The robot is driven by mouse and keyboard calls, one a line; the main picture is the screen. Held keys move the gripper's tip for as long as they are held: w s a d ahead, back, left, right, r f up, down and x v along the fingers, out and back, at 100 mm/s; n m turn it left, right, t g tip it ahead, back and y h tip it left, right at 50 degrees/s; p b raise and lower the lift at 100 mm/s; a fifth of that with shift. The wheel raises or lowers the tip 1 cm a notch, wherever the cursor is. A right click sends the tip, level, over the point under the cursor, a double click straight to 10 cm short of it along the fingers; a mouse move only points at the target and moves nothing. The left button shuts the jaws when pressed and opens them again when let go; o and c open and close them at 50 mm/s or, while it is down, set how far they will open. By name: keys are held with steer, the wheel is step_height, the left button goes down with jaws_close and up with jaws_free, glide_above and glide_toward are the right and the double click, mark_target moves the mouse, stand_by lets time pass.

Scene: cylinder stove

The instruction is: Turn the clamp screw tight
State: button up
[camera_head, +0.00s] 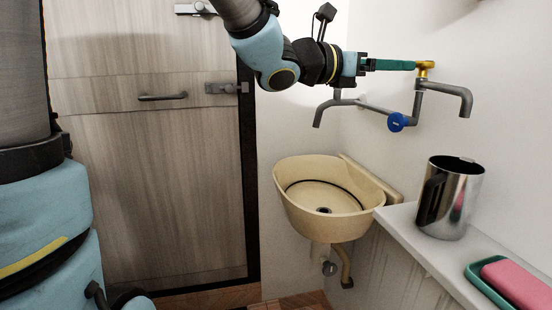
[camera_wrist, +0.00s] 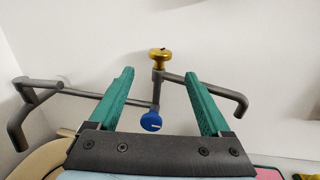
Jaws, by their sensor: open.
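A brass-coloured knob (camera_head: 425,68) sits on top of an upright grey pipe (camera_head: 418,103) at the wall; it looks like the clamp screw. My gripper (camera_head: 414,65) reaches it from the left, with its teal fingertips close to the knob in the head view. In the wrist view my gripper (camera_wrist: 160,73) is open, and the brass knob (camera_wrist: 160,56) shows between and just beyond the two fingertips. I cannot tell whether a finger touches it. A blue round knob (camera_head: 397,122) is lower on the pipework; it also shows in the wrist view (camera_wrist: 151,121).
Grey spouts (camera_head: 458,92) extend to both sides of the pipework. A cream basin (camera_head: 325,197) is below. A shelf (camera_head: 432,258) at the right holds a metal jug (camera_head: 449,200) and a pink block (camera_head: 522,284) in a green dish. A wooden door (camera_head: 165,170) is at the left.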

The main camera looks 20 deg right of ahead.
steer(key=w+a+f+m+y+p, duration=0.1)
steer(key=a+f+m+y+p, duration=0.2)
steer(key=a+f+m+y, duration=0.2)
steer(key=w+a+f+m+y+p, duration=0.1)
steer(key=a+f+m+y+p, duration=0.2)
steer(key=a+f, duration=0.8)
steer(key=a+m+y, duration=0.1)
steer(key=a+y, duration=0.1)
steer(key=a, duration=0.3)
steer(key=shift+w+f+m+g, duration=0.2)
steer(key=shift+f+m+g, duration=0.15)
steer(key=shift+m+g, duration=0.05)
